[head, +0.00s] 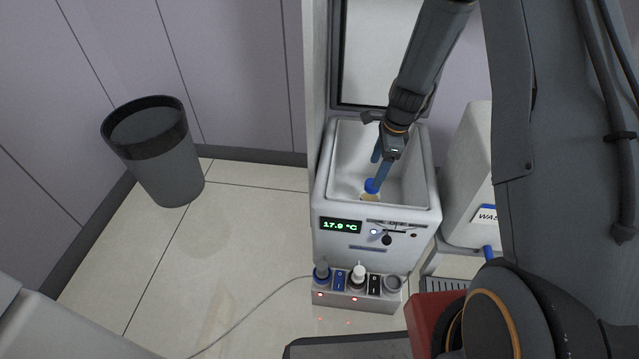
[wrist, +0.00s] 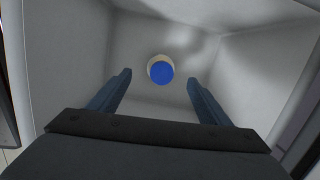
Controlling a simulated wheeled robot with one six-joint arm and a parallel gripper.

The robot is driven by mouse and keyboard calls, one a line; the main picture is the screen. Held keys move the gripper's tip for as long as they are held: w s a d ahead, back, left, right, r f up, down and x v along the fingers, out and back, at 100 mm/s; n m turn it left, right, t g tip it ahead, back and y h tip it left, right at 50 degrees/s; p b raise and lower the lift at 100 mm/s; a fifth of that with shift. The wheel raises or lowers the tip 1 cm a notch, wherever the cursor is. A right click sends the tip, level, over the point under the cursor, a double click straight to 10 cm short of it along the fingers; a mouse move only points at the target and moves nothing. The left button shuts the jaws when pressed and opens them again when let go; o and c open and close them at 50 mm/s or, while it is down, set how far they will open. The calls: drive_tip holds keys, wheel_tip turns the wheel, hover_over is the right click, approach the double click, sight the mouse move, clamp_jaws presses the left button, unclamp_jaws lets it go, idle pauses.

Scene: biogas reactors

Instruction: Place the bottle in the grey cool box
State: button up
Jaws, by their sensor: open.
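The bottle (head: 371,187) has a blue cap and a pale yellowish body. It stands inside the grey cool box (head: 423,180), near its front wall, with its lower part hidden by that wall. In the wrist view the bottle (wrist: 160,70) shows from above, upright on the box floor. My gripper (head: 377,172) is open and reaches down into the box. In the wrist view its two blue fingers (wrist: 159,78) are spread on either side of the bottle's line, with clear gaps and nothing held.
The box front has a display reading 17.9 °C (head: 340,226). A dark waste bin (head: 165,165) stands left on the floor. A white container (head: 466,190) stands close on the right.

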drive_tip(key=s+a+r+n, duration=0.6)
drive_tip(key=a+r, duration=0.3)
drive_tip(key=r, duration=0.2)
drive_tip(key=s+a+r+n, duration=0.6)
drive_tip(key=a+r, duration=0.3)
drive_tip(key=r, duration=0.1)
drive_tip(key=s+a+r+n, duration=0.1)
drive_tip(key=s+r+n, duration=0.2)
drive_tip(key=s, duration=0.4)
drive_tip(key=s+a+r+n, duration=0.1)
drive_tip(key=s+r+n, duration=0.3)
drive_tip(key=s, duration=0.4)
drive_tip(key=s+a+r+n, duration=0.1)
drive_tip(key=s+r+n, duration=0.2)
drive_tip(key=s+n, duration=0.3)
drive_tip(key=shift+s+a+r, duration=0.15)
drive_tip(key=shift+s+a, duration=0.25)
drive_tip(key=shift+s, duration=0.6)
